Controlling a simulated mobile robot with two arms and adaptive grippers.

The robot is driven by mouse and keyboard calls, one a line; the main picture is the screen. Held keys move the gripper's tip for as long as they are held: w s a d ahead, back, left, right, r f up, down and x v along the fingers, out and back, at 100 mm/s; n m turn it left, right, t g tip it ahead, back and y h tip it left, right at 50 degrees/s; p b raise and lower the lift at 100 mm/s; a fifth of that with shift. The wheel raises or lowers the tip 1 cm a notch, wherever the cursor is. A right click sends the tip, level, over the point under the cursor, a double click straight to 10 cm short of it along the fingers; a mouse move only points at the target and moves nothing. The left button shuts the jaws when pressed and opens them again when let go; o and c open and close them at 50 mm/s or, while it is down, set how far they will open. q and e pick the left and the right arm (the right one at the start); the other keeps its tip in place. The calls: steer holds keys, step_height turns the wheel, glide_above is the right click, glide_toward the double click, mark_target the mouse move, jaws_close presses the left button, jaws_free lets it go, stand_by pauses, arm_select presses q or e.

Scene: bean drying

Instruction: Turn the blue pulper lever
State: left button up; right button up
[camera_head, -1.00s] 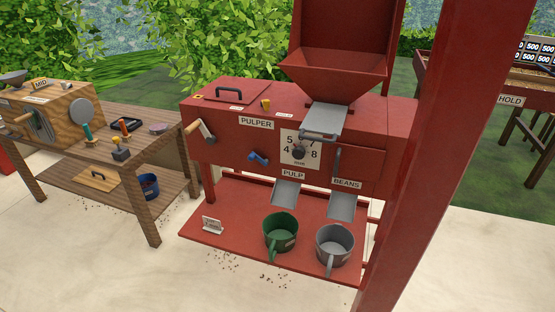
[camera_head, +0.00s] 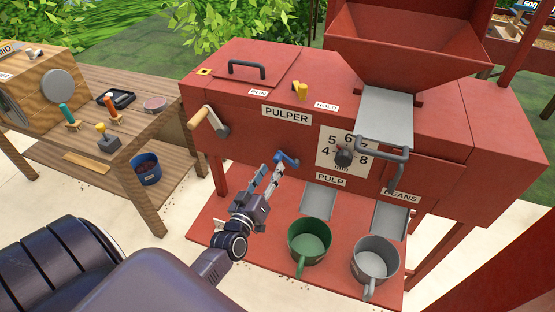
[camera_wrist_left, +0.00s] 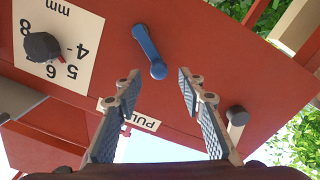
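The blue lever (camera_head: 288,158) is on the front of the red pulper (camera_head: 250,108), below the PULPER label. In the left wrist view the lever (camera_wrist_left: 150,50) lies slantwise on the red panel, just past the fingertips and roughly in line with the gap. My left gripper (camera_head: 270,172) is open and empty, with its fingers pointing at the lever. In the left wrist view its two fingers (camera_wrist_left: 158,74) stand apart with nothing between them. Whether a fingertip touches the lever is hard to tell. My right gripper is not in view.
A dial (camera_head: 344,155) and a grey handle (camera_head: 385,148) are right of the lever; a wooden-handled crank (camera_head: 207,119) is left. Below stand a green cup (camera_head: 309,241) and a grey cup (camera_head: 374,262). A wooden table (camera_head: 160,130) with tools is at the left.

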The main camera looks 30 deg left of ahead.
mark_target(276, 162)
arm_select(q)
steer(key=x, duration=0.5)
steer(key=shift+d, duration=0.1)
steer(key=shift+w, duration=0.35)
steer(key=shift+c, duration=0.4)
steer(key=c, duration=0.7)
jaws_close()
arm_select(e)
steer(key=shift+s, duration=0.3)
